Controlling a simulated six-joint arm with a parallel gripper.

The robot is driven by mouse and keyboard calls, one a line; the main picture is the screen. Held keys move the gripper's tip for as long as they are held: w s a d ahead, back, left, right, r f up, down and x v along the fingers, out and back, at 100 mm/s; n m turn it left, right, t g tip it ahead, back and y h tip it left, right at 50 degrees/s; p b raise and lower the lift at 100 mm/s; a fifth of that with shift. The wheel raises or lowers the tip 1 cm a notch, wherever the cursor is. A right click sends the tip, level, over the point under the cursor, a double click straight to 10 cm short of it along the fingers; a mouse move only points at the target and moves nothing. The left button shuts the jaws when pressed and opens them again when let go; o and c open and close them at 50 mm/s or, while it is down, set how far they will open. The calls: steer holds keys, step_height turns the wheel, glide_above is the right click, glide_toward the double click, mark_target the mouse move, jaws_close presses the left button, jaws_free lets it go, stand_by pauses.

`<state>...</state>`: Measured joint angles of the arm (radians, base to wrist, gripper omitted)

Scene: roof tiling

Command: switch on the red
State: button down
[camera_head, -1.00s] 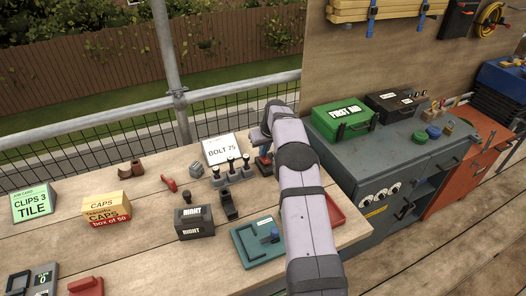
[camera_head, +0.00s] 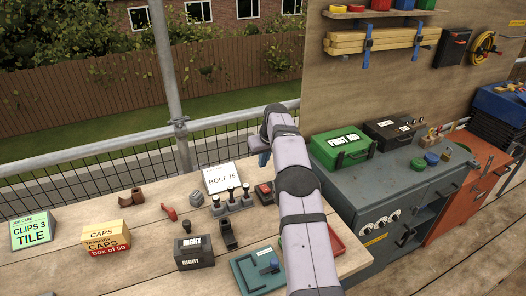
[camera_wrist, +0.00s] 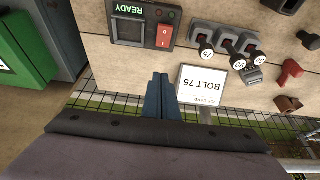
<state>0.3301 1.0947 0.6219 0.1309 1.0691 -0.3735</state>
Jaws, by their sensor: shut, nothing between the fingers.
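A red rocker switch (camera_head: 264,190) sits on a dark box at the back right of the bench. In the wrist view the red rocker (camera_wrist: 164,36) has white marks and is beside a dark screen (camera_wrist: 130,30) with green READY lettering. I cannot tell from its tilt whether it is on. My gripper (camera_head: 264,160) is shut and empty, above and behind the switch and apart from it. Its blue fingers (camera_wrist: 161,82) show together in the wrist view, just off the edge of the switch box.
A teal tray (camera_head: 258,270) lies in front. A green first aid case (camera_head: 342,147) is on the grey cabinet at right.

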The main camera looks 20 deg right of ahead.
step_height(320, 180, up, 5)
steer(key=shift+p, duration=0.35)
steer(key=s+a+g, duration=0.2)
steer(key=s+a, duration=1.1)
steer(key=s, duration=0.4)
steer(key=s+a+f, duration=0.2)
steer(key=s, duration=0.6)
steer(key=s+a+f+g, duration=0.1)
steer(key=s+a+f, duration=0.1)
steer(key=s, duration=0.7)
steer(key=s+a+f+g, duration=0.1)
steer(key=s+a+f, duration=0.1)
steer(key=s, duration=0.6)
steer(key=shift+s+f, duration=0.2)
steer(key=shift+s, duration=0.1)
steer(key=shift+r, duration=0.1)
stand_by(0.3)
